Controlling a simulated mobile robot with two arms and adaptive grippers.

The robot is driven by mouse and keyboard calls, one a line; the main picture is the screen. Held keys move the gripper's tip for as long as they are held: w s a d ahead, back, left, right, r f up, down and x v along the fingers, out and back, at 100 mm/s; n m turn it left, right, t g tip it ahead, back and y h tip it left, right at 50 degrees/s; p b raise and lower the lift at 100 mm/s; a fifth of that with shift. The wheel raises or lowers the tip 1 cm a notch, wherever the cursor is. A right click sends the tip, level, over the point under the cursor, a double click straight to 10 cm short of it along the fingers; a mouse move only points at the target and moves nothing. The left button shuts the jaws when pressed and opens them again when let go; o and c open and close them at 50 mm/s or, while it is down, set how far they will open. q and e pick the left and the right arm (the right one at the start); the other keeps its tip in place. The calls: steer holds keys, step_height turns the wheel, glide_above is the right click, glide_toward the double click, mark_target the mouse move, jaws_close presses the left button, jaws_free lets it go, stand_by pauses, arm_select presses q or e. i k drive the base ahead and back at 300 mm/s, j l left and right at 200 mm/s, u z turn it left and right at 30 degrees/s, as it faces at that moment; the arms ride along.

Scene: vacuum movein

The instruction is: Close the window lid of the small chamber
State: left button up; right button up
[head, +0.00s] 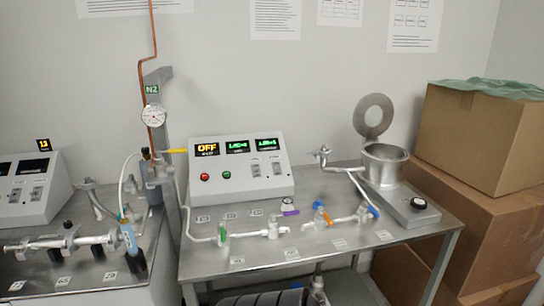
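The small chamber (386,166) is a short, open-topped metal cylinder on a flat grey base at the right end of the steel table. The lid stands upright behind the chamber's rim, swung open, and the chamber's top is uncovered. The hinge is hard to make out. Neither of my grippers shows in the head view.
A control box (240,170) reading OFF stands left of the chamber. Glass tubing with coloured valves (320,216) runs along the table (330,258). A black knob (418,203) sits on the chamber's base. Cardboard boxes (480,140) stack close on the right.

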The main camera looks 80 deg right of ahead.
mark_target(371, 134)
steer(key=z, duration=3.5)
steer(key=i+l, duration=0.25)
steer(key=l, duration=0.15)
steer(key=i+l, duration=0.25)
steer(key=l, duration=0.2)
steer(key=i+l, duration=0.25)
steer(key=l, duration=0.15)
